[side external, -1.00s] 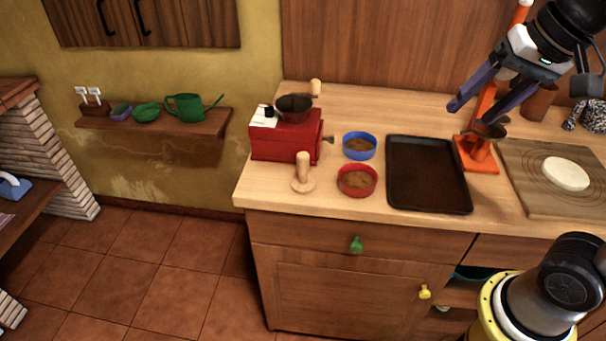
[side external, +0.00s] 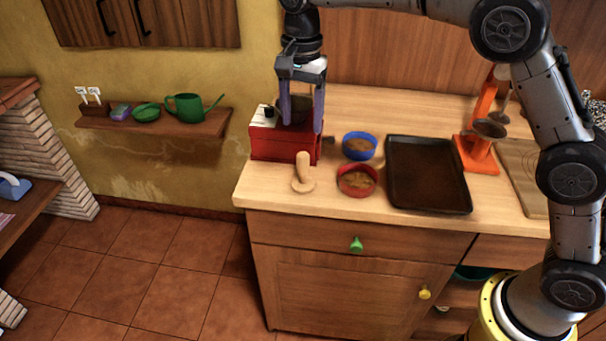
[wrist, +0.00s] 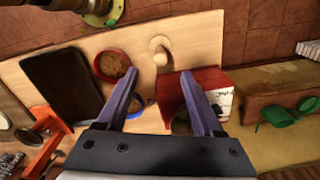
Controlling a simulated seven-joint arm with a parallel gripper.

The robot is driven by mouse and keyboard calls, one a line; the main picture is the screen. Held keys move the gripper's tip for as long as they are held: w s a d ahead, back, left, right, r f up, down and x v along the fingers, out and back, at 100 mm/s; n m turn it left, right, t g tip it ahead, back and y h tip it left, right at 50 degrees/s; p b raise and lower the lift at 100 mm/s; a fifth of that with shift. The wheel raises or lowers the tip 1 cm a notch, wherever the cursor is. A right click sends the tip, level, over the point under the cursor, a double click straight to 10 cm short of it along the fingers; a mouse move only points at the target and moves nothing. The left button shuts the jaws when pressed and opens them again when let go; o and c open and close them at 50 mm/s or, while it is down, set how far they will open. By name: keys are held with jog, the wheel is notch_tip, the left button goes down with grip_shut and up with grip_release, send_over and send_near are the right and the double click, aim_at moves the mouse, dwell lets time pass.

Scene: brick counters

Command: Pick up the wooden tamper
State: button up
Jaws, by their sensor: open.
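The wooden tamper (side external: 303,173) stands upright on the counter near its front left corner, in front of the red grinder box. It is pale wood with a round base and a knob handle. It also shows in the wrist view (wrist: 159,51), ahead of the fingertips and between their lines. My gripper (side external: 301,127) is open and empty, with its purple fingers pointing down in front of the red box, above and behind the tamper. In the wrist view my gripper (wrist: 161,73) shows both fingers spread apart, touching nothing I can make out.
The red grinder box (side external: 264,145) stands just behind the tamper. A red bowl (side external: 357,191) and a blue bowl (side external: 359,155) of brown powder are to its right. A dark tray (side external: 428,202) and an orange stand (side external: 478,163) lie farther right. The counter's front edge is close.

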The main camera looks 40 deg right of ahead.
aim_at(303, 166)
notch_tip(303, 166, down, 8)
jog(key=shift+a+f, duration=0.1)
jog(key=shift+f, duration=0.1)
jog(key=shift+w+d+f, duration=0.15)
jog(key=shift+d+f, duration=0.05)
jog(key=shift+f, duration=1.15)
jog(key=shift+w+d+f, duration=0.1)
jog(key=shift+d+f, duration=0.1)
jog(key=shift+f, duration=1.15)
grip_shut()
